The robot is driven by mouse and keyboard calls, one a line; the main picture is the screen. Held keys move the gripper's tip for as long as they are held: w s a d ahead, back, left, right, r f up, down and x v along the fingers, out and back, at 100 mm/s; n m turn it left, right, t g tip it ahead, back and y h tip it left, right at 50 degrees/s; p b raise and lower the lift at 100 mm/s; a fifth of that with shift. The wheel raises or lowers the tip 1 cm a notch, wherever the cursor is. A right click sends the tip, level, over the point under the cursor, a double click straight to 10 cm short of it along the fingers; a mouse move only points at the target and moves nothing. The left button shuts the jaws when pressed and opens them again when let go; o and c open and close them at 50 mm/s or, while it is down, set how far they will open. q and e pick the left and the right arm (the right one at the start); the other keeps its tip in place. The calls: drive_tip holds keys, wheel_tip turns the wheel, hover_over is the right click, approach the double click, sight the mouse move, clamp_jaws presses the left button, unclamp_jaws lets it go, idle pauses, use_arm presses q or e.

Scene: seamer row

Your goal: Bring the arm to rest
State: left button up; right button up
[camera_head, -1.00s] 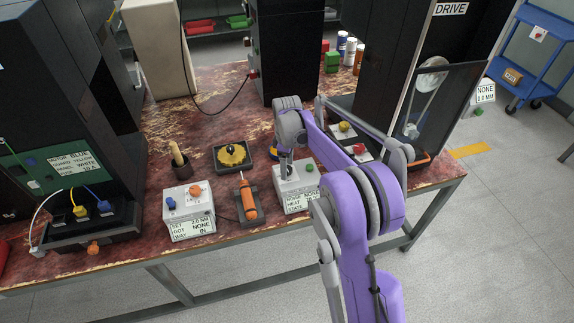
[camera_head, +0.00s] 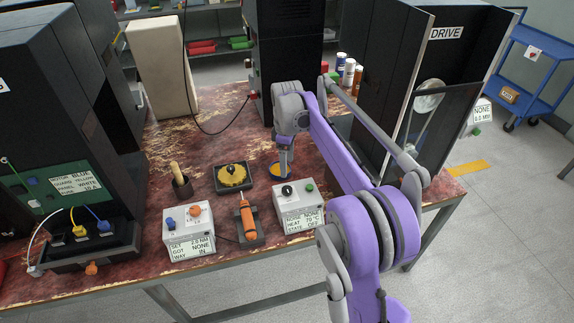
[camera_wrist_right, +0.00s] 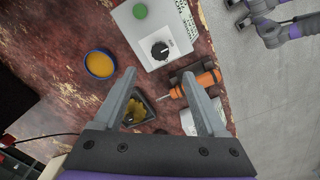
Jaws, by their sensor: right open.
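My right arm, purple and grey, reaches over the workbench (camera_head: 215,115) from the lower right in the head view. My right gripper (camera_head: 284,165) points down above the bench, just behind the grey box with a black knob and green button (camera_head: 298,197). In the right wrist view the gripper (camera_wrist_right: 160,74) has its two fingers spread, with nothing held between them. Its fingers appear above the bench, near the box and an orange screwdriver (camera_wrist_right: 205,82).
A blue-rimmed orange dish (camera_head: 278,171) lies beside the gripper. The tall DRIVE cabinet (camera_head: 392,70) stands right. Floor is open in front.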

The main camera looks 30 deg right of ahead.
idle(0.3)
drive_tip(key=s+a+r+m+t+p, duration=0.1)
drive_tip(key=s+a+r+m+t, duration=0.25)
drive_tip(key=s+a, duration=0.8)
drive_tip(key=s+a+f+m+t, duration=0.1)
drive_tip(key=s+a+f+m, duration=0.1)
drive_tip(key=s, duration=0.6)
drive_tip(key=s+a+f+m+t+p, duration=0.1)
drive_tip(key=s+a+f+m, duration=0.1)
drive_tip(key=s+f, duration=0.3)
drive_tip(key=s+m, duration=0.1)
drive_tip(key=s, duration=0.3)
drive_tip(key=shift+s+f, duration=0.15)
drive_tip(key=shift+s, duration=0.15)
drive_tip(key=shift+d, duration=0.1)
